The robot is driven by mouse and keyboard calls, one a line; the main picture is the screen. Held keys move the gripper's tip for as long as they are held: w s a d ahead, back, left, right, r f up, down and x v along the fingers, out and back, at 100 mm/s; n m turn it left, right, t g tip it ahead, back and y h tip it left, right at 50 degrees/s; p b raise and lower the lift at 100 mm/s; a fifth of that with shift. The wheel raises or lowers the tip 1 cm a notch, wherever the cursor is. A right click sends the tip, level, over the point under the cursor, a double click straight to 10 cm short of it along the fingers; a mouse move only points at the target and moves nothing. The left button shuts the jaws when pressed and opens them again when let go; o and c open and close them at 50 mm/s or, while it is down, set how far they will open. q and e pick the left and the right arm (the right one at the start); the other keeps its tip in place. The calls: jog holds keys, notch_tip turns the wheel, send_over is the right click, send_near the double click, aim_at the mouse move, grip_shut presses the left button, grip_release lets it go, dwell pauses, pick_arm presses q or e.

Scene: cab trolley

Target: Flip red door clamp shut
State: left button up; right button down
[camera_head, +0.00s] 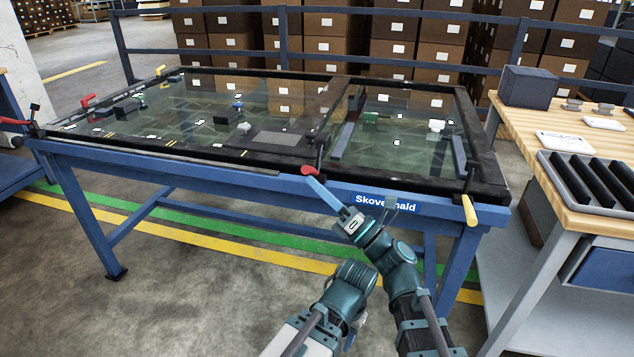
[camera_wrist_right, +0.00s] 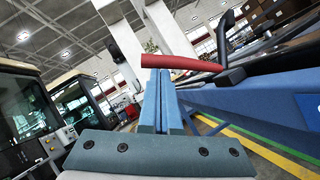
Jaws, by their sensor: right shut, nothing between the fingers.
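A red clamp handle (camera_head: 308,170) sits at the middle of the table's front edge, with a black clamp part rising behind it. In the right wrist view the red handle (camera_wrist_right: 188,63) lies roughly across the picture, just beyond my blue fingertips, and joins a black clamp body (camera_wrist_right: 231,77) on the right. My right gripper (camera_head: 313,183) is shut and empty, its fingertips close to the handle; I cannot tell whether they touch. The shut fingers also show in the wrist view (camera_wrist_right: 161,74). My left gripper is not in view.
The glazed door frame (camera_head: 400,186) lies flat on a blue table (camera_head: 240,179). Other red handles stand at its left end (camera_head: 88,100) and left corner (camera_head: 14,121). A yellow handle (camera_head: 469,210) hangs at the front right. A wooden bench (camera_head: 560,123) stands at right.

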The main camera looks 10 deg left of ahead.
jog(key=w+r+m+t+h+p, duration=0.2)
jog(key=w+r+m+p, duration=0.3)
jog(key=p, duration=0.3)
jog(key=shift+w+r+m+h, duration=0.3)
jog(key=shift+r+m+h, duration=0.2)
jog(key=shift+m+h, duration=0.2)
jog(key=shift+w+d+r+p, duration=0.1)
jog(key=shift+w+d+p, duration=0.1)
jog(key=shift+p, duration=0.1)
jog(key=b+v, duration=0.3)
jog(key=v, duration=0.9)
jog(key=shift+s+b, duration=0.3)
jog(key=shift+a, duration=0.1)
